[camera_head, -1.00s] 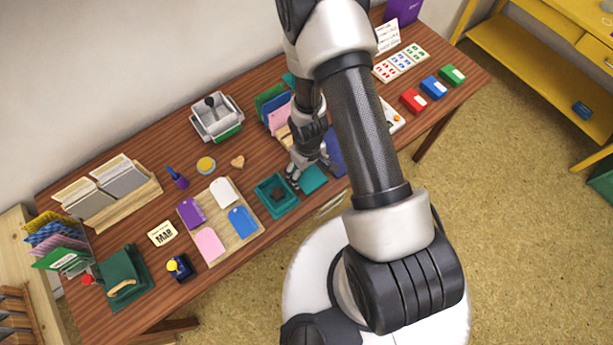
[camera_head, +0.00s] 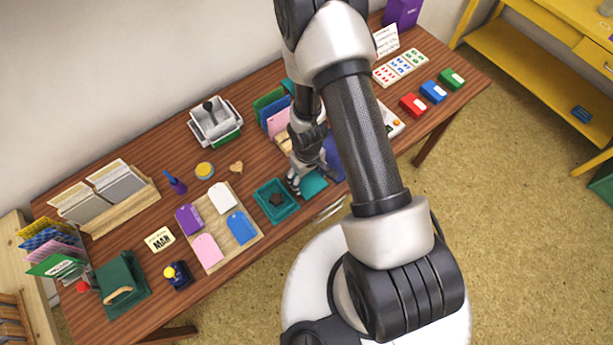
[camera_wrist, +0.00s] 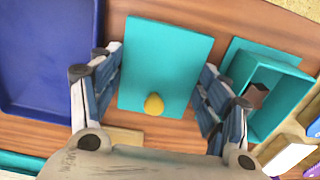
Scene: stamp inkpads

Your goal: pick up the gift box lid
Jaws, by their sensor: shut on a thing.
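The gift box lid (camera_wrist: 165,60) is a flat teal rectangle with a yellow knob, seen between my fingers in the wrist view. My gripper (camera_wrist: 162,62) is shut on it, one finger against each side edge. In the head view the lid (camera_head: 315,184) shows in part beside my gripper (camera_head: 301,180), which hides some of it. I cannot tell whether it is clear of the table. The open teal gift box (camera_head: 267,207) stands just left of the lid, with a dark brown star-like piece inside. The box (camera_wrist: 285,100) is at the right in the wrist view.
A blue tray (camera_wrist: 45,60) lies close on the other side of the lid. A wooden board (camera_head: 222,222) with coloured tags lies left of the box. Upright folders (camera_head: 270,104) stand behind my gripper. The table's front edge is close.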

